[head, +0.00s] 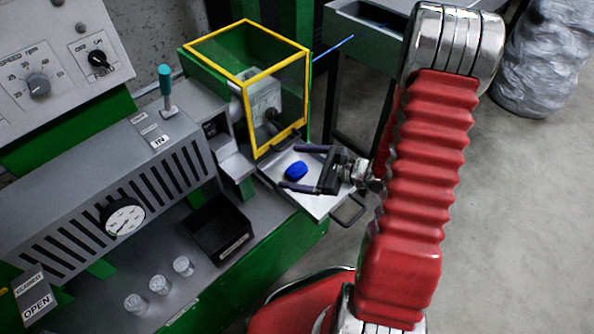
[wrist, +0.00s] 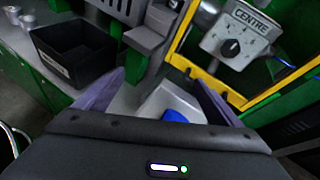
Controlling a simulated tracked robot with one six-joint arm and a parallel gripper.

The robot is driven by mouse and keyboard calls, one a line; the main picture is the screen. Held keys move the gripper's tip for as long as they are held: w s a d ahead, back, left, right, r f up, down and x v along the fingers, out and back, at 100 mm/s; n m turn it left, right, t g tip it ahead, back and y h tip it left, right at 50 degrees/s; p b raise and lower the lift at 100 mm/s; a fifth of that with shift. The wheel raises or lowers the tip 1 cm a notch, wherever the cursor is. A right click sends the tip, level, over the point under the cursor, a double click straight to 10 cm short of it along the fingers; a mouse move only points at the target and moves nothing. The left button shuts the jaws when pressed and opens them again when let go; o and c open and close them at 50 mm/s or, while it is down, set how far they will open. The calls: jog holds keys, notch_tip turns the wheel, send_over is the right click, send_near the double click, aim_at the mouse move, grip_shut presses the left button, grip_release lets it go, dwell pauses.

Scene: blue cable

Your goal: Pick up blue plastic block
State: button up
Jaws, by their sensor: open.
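The blue plastic block (head: 296,171) lies on a light grey tray (head: 321,204) under the front of the yellow-framed guard. My gripper (head: 298,167) comes in from the right with its two purple-grey fingers spread apart, and the block shows between the fingertips in the head view. In the wrist view the block (wrist: 175,116) shows only in part, just beyond the gripper's body and between the fingers (wrist: 158,85). The body hides the rest of it. No contact between fingers and block can be made out.
The yellow-framed guard (head: 249,76) stands close behind the block. A black bin (head: 218,232) is to the left of the tray, with several clear containers (head: 160,285) farther left. A tray handle (head: 348,210) sticks out at the right.

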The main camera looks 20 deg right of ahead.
aim_at(297, 168)
jog(key=d+f+m+h, duration=0.1)
jog(key=d+f+m, duration=0.1)
jog(key=f, duration=0.1)
jog(key=d+f+m+t+h, duration=0.1)
jog(key=d+f+m, duration=0.1)
jog(key=d+f, duration=0.1)
jog(key=d+f+m+t+h, duration=0.1)
jog(key=d+f+m+h, duration=0.1)
jog(key=d+f, duration=0.1)
jog(key=shift+s+d+f+m, duration=0.2)
jog(key=shift+s+f+m, duration=0.05)
jog(key=shift+s+m, duration=0.1)
jog(key=shift+w, duration=0.15)
jog(key=shift+x, duration=4.15)
jog(key=shift+w, duration=0.1)
jog(key=shift+x, duration=2.55)
jog(key=c, duration=1.3)
